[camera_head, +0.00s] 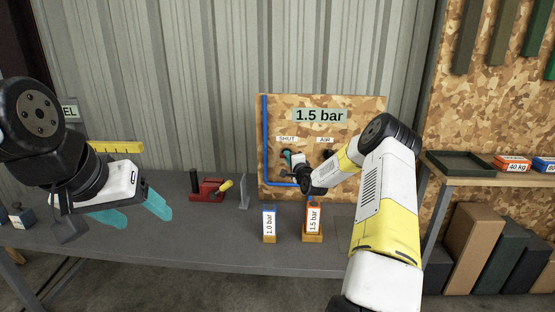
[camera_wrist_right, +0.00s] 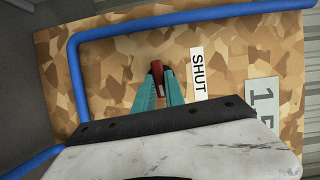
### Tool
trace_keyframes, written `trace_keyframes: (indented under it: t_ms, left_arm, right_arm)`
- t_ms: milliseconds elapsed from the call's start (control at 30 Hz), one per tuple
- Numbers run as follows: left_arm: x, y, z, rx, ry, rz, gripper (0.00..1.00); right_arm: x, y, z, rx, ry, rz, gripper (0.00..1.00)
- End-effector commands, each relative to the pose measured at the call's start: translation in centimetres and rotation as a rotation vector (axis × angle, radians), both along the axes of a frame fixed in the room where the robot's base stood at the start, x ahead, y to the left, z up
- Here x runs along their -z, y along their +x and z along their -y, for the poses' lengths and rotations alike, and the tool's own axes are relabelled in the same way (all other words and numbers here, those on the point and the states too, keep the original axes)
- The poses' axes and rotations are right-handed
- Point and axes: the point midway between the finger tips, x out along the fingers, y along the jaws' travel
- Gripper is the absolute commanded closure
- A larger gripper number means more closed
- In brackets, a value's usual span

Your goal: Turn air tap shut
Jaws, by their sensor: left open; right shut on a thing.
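The board (camera_head: 370,112) stands against the corrugated wall, with a "1.5 bar" sign (camera_head: 320,115) and a "SHUT" label (camera_head: 287,139) left of an "AIR" label (camera_head: 326,140). My right gripper (camera_head: 288,156) is at the board just below "SHUT". In the right wrist view, the gripper (camera_wrist_right: 158,82) is shut on a small red tap handle (camera_wrist_right: 157,67), beside the "SHUT" label (camera_wrist_right: 197,72). The fingers hide most of the handle, and my right arm covers part of the board. My left gripper (camera_head: 138,212) is open and empty above the bench, far left of the board.
A blue pipe (camera_head: 265,140) runs down the board's left side. Blocks marked 1.0 bar (camera_head: 269,224) and 1.5 bar (camera_head: 313,222) stand on the grey bench (camera_head: 200,240) before it. A red clamp-like tool (camera_head: 207,188) lies left. A shelf (camera_head: 490,171) stands right.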

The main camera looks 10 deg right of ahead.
Motion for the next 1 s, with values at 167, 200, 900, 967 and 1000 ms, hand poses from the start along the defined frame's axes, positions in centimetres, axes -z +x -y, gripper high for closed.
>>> trace_keyframes:
  t_ms: [167,200,900,967,1000]
  left_arm:
    - [0.0,0.0,0.0,0.0,0.0,0.0,0.33]
    - [0.0,0.0,0.0,0.0,0.0,0.0,0.33]
    - [0.0,0.0,0.0,0.0,0.0,0.0,0.33]
    - [0.0,0.0,0.0,0.0,0.0,0.0,0.33]
    - [0.0,0.0,0.0,0.0,0.0,0.0,0.33]
  right_arm:
    - [-0.22,0.0,-0.11,-0.001,-0.118,-0.033,1.0]
    - [-0.27,0.01,-0.1,-0.001,-0.151,-0.042,1.0]
    - [-0.7,0.1,-0.62,-0.004,-0.789,-0.226,1.0]
    - [-0.7,0.1,-0.7,-0.004,-0.843,-0.242,1.0]
    - [-0.73,0.11,-0.7,-0.004,-0.881,-0.252,1.0]
